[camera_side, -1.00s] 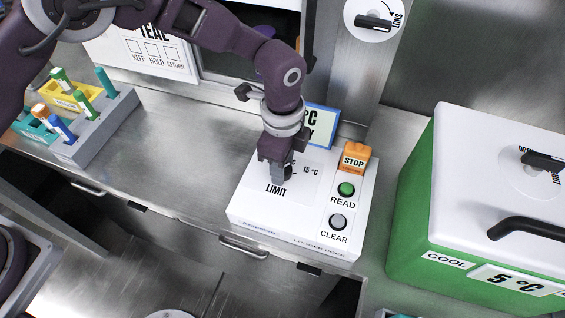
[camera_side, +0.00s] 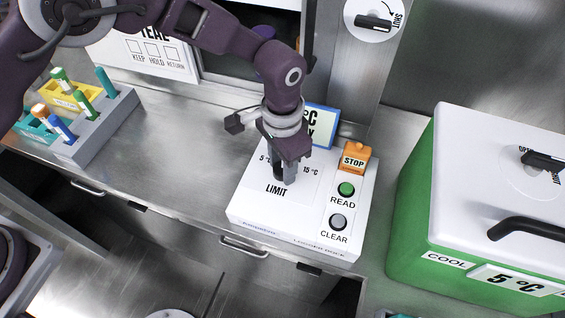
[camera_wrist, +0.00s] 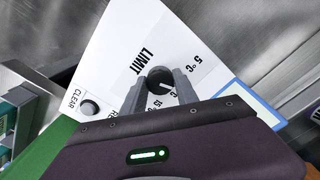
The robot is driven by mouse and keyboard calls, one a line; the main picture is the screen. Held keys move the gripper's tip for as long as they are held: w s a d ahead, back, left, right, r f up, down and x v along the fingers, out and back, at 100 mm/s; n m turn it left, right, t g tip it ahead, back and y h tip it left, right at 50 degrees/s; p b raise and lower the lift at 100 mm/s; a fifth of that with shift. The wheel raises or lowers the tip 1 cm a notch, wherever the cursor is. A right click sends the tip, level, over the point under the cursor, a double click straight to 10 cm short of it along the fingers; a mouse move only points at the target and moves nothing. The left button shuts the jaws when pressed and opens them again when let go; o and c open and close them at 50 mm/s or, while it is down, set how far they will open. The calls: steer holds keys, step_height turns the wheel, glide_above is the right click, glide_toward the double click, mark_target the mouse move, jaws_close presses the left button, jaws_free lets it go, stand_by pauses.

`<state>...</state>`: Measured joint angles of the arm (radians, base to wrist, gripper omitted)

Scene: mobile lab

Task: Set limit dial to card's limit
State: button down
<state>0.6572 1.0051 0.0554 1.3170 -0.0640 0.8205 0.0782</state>
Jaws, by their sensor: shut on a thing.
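The limit dial (camera_wrist: 160,77) is a small dark round knob on the white panel of the logger dock (camera_side: 252,205), above the word LIMIT. My gripper (camera_side: 284,178) points down at it, and its two fingers (camera_wrist: 157,88) are closed on its sides. The marks 5 °C and 15 °C are printed left and right of the dial. The dial's exact pointing is hard to read between the fingers. A blue-edged card (camera_side: 325,122) stands behind the dock; my wrist hides its left part, so only "°C" and a final "Y" show, not the number.
An orange STOP block (camera_side: 354,160), green READ button (camera_side: 346,189) and grey CLEAR button (camera_side: 338,221) are right of the dial. A green cool box (camera_side: 415,215) with white lid stands right. A rack of coloured tubes (camera_side: 105,125) stands left; bare counter lies between.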

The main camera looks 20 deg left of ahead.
steer(key=n, duration=0.4)
steer(key=shift+n, duration=2.1)
steer(key=c, duration=0.9)
jaws_free()
steer(key=shift+c, duration=0.2)
step_height(320, 180, up, 7)
steer(key=shift+r, duration=0.1)
